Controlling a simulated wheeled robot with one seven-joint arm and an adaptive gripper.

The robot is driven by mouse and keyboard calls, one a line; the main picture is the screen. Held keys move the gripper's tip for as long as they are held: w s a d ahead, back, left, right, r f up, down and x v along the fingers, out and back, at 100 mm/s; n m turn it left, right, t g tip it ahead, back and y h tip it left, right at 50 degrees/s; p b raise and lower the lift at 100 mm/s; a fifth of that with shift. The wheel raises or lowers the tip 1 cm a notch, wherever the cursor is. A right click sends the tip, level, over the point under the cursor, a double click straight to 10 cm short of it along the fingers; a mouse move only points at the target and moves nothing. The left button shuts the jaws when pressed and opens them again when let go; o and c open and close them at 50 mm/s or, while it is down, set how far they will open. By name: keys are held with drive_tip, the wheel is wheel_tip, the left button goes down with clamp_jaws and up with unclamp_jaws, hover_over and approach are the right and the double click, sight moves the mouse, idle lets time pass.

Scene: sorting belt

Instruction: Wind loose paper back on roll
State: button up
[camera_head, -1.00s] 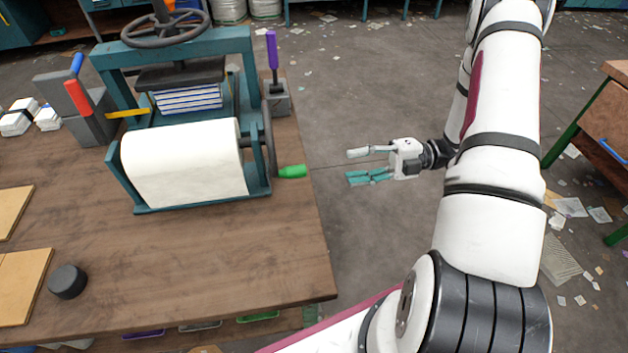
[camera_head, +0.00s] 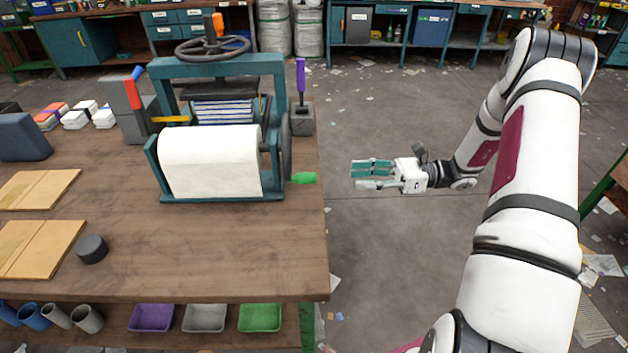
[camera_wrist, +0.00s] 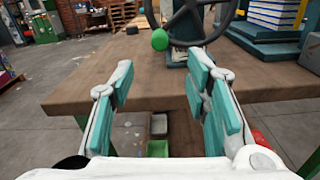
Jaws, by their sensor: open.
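The white paper roll (camera_head: 212,163) sits in a teal stand on the wooden table, at the front of a teal press. The handle also shows in the wrist view (camera_wrist: 159,40), beyond my fingers. My gripper (camera_head: 358,176) is open and empty, to the right of the green handle and apart from it, over the floor. In the wrist view the two teal-padded fingers (camera_wrist: 160,88) are spread wide. I cannot tell how much paper hangs loose.
The table (camera_head: 230,262) has its right edge between the handle and my gripper. A purple-handled lever (camera_head: 301,85) stands behind the wheel.

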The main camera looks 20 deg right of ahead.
sight(314, 178)
drive_tip(key=x, duration=1.2)
drive_tip(key=shift+s+p, duration=0.1)
drive_tip(key=shift+p, duration=0.3)
drive_tip(key=shift+c, duration=0.3)
clamp_jaws()
